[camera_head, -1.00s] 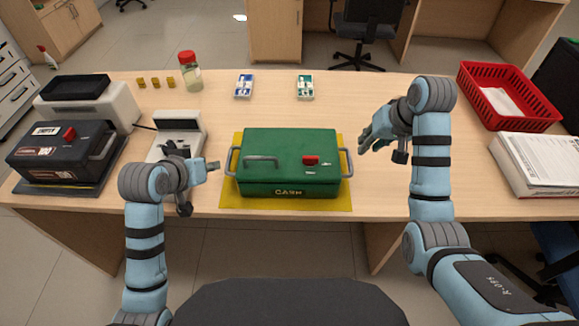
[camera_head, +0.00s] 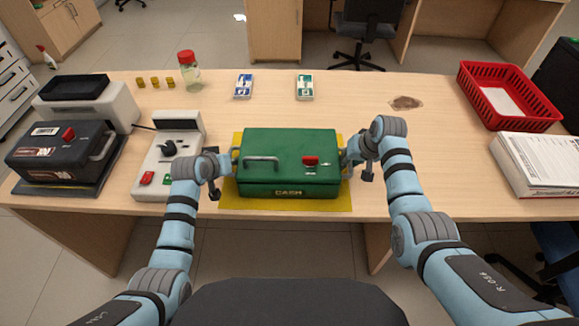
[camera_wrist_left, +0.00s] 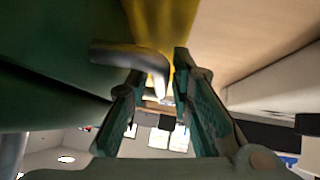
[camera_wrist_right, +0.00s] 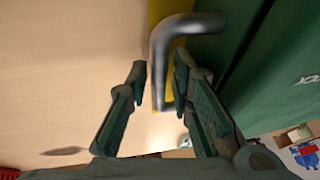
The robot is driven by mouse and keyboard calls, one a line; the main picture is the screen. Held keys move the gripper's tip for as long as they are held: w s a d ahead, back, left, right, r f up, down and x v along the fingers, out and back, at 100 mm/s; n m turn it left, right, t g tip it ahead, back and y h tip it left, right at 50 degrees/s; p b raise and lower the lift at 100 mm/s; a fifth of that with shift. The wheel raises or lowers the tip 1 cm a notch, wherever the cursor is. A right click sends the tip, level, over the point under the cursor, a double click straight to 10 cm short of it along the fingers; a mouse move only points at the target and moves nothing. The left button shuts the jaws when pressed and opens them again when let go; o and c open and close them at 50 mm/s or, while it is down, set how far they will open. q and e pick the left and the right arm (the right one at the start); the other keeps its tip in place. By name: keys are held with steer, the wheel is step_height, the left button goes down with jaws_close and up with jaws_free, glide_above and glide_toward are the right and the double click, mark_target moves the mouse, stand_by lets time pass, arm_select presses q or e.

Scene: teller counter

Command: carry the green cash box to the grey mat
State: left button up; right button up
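The green cash box (camera_head: 290,165) sits upright on a yellow mat (camera_head: 285,207) at the middle of the counter, with a metal handle on each side. My left gripper (camera_head: 226,162) is at the box's left handle; in the left wrist view its fingers are open with the handle (camera_wrist_left: 130,53) between them. My right gripper (camera_head: 347,157) is at the right handle; in the right wrist view its fingers are open around the handle (camera_wrist_right: 159,55). A dark grey mat (camera_head: 98,185) lies under a black box at the left.
The black box (camera_head: 55,155) covers most of the dark grey mat. A device with buttons (camera_head: 155,165) stands between it and the green box. A red basket (camera_head: 508,115) and paper stack (camera_head: 540,165) are at the right. A jar (camera_head: 190,75) and card packs stand behind.

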arm_select(q)
steer(key=shift+c, duration=0.2)
arm_select(e)
steer(key=shift+c, duration=0.2)
arm_select(q)
jaws_close()
arm_select(e)
jaws_close()
arm_select(q)
steer(key=shift+r, duration=0.1)
